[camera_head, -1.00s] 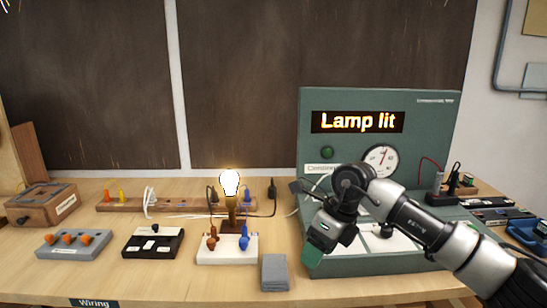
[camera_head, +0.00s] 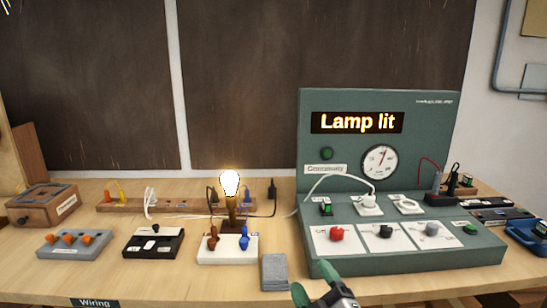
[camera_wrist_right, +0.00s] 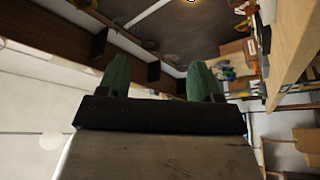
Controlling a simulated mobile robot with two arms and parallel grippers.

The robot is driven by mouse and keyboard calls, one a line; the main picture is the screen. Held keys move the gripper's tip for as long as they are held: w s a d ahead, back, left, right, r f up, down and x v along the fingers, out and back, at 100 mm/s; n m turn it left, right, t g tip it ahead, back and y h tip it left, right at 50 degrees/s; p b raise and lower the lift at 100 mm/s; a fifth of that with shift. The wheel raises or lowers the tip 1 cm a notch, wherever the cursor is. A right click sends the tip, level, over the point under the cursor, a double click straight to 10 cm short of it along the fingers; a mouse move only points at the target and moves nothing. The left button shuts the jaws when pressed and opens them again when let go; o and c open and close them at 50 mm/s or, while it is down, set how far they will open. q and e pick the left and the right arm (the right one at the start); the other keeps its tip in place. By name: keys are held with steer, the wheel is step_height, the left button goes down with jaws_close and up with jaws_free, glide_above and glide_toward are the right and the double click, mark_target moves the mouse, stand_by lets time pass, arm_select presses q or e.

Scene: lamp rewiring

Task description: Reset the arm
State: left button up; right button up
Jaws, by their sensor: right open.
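My right gripper (camera_head: 322,290) shows at the bottom edge of the head view, in front of the green test panel (camera_head: 400,262). Its two green fingers are apart with nothing between them; they also show in the right wrist view (camera_wrist_right: 160,80). Most of the right arm is out of the head view. The panel's sign (camera_head: 357,122) reads "Lamp lit". The lamp bulb (camera_head: 230,183) glows on its stand behind the white block (camera_head: 226,252). My left gripper is not in view.
A grey block (camera_head: 275,272) stands left of the panel. Blue-handled items (camera_head: 525,234) lie at the far right. The table's front strip is mostly clear.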

steer(key=s+d+f+m+g+h, duration=0.45)
steer(key=s+d+f, duration=0.2)
steer(key=f, duration=0.25)
steer(key=s+d+f+m+g+h, duration=0.3)
steer(key=s+d+f+m+g, duration=0.25)
steer(key=s+f, duration=0.3)
steer(key=s+d+f+m+g, duration=0.15)
steer(key=s+f+g, duration=0.45)
steer(key=s, duration=0.6)
step_height(320, 180, down, 25)
steer(key=s+g, duration=0.1)
steer(key=g, duration=0.1)
steer(key=s+d+f+p, duration=0.1)
steer(key=s+d+f, duration=0.1)
steer(key=s+f, duration=1.2)
steer(key=shift+s+d+f+g, duration=0.3)
steer(key=shift+s+g, duration=0.1)
steer(key=shift+s, duration=0.45)
